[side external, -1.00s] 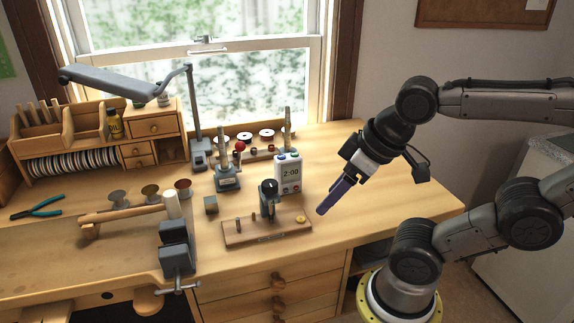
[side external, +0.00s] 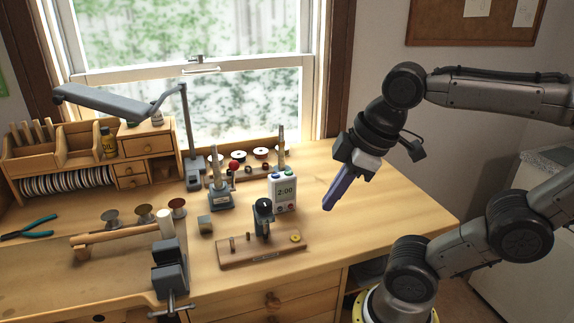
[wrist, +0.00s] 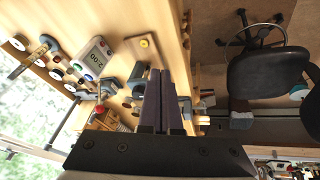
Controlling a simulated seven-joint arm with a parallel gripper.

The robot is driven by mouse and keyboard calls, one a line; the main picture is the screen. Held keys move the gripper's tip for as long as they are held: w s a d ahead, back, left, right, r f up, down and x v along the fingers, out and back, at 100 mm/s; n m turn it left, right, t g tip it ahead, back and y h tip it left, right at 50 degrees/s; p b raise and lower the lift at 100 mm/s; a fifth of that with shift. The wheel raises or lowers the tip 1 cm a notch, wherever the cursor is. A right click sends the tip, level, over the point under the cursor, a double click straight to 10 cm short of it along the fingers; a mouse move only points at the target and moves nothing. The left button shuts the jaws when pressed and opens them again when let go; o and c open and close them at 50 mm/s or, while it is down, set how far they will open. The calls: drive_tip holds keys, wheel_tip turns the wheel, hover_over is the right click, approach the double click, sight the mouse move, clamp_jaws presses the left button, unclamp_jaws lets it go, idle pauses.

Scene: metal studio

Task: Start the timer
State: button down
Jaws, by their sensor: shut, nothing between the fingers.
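The timer (side external: 283,192) is a small white box standing upright on the bench, its display reading 2:00. It has coloured buttons on its top and lower front. In the wrist view the timer (wrist: 96,58) shows at the upper left, its display turned sideways. My gripper (side external: 328,206) is shut and empty, its long purple-grey fingers pointing down and left in the side view. It is to the right of the timer, apart from it and seemingly above the bench. In the wrist view the gripper (wrist: 160,73) is at the centre, with the fingers together.
A wooden board (side external: 238,258) with a clamp-like fixture and a yellow knob lies in front of the timer. Tool stands and a spool rack (side external: 262,168) are behind and left of it. A vise (side external: 170,268) is at the front left. The bench right of the timer is clear.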

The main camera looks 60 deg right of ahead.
drive_tip(key=w+d+r+n+g, duration=0.1)
drive_tip(key=w+d+r+n, duration=0.2)
drive_tip(key=r, duration=0.4)
wheel_tip(320, 180, up, 3)
drive_tip(key=n+g, duration=0.1)
drive_tip(key=g, duration=0.3)
hover_over(288, 172)
drive_tip(key=shift+f, duration=0.1)
wheel_tip(288, 172, down, 14)
drive_tip(key=shift+r, duration=0.1)
